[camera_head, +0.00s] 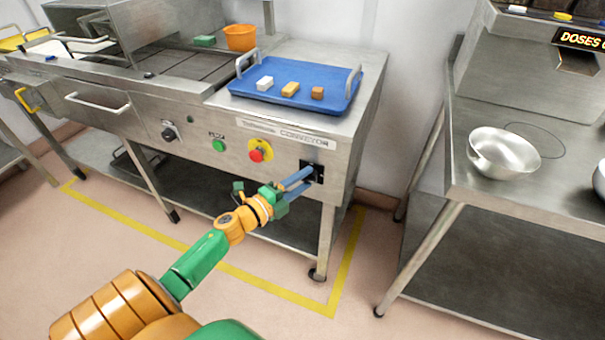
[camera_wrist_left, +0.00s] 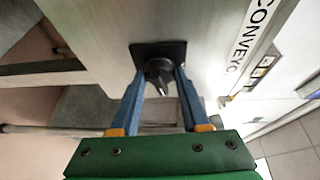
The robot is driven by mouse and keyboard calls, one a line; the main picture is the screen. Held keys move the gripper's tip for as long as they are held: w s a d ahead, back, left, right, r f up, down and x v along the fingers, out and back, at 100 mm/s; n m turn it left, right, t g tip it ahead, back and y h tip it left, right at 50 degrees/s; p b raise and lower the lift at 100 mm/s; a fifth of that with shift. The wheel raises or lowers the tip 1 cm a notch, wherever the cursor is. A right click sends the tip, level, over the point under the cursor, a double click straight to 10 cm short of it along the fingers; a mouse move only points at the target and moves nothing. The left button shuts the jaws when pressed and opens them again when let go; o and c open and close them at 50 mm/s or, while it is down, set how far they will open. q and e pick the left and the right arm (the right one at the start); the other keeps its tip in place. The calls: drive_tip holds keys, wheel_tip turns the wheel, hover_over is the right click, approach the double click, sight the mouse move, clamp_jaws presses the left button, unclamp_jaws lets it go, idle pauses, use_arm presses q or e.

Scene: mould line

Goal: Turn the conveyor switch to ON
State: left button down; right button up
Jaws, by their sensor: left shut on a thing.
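The conveyor switch (camera_wrist_left: 159,76) is a black rotary knob on a dark square plate, under the CONVEYOR label on the steel front panel. In the head view its dark plate (camera_head: 319,171) shows at the panel's right end, with the knob mostly hidden by my fingers. My left gripper (camera_head: 306,179) reaches it from the left with its blue fingers. In the left wrist view the fingers of my left gripper (camera_wrist_left: 159,84) stand on either side of the knob and are shut on it. The ON and OFF marks cannot be read. My right gripper is not in view.
Left along the panel are a red-and-yellow stop button (camera_head: 257,152), a green button (camera_head: 218,145) and another black knob (camera_head: 169,134). A blue tray (camera_head: 337,104) with small blocks sits above. A steel table with a metal bowl (camera_head: 503,152) stands right, across a floor gap.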

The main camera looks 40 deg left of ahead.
use_arm(q)
drive_tip(key=shift+r+m+g+p, duration=0.15)
drive_tip(key=shift+m+g+p, duration=0.25)
drive_tip(key=shift+m+p, duration=0.4)
drive_tip(key=shift+c, duration=1.9)
unclamp_jaws()
drive_tip(key=v, duration=0.7)
drive_tip(key=shift+d, duration=0.1)
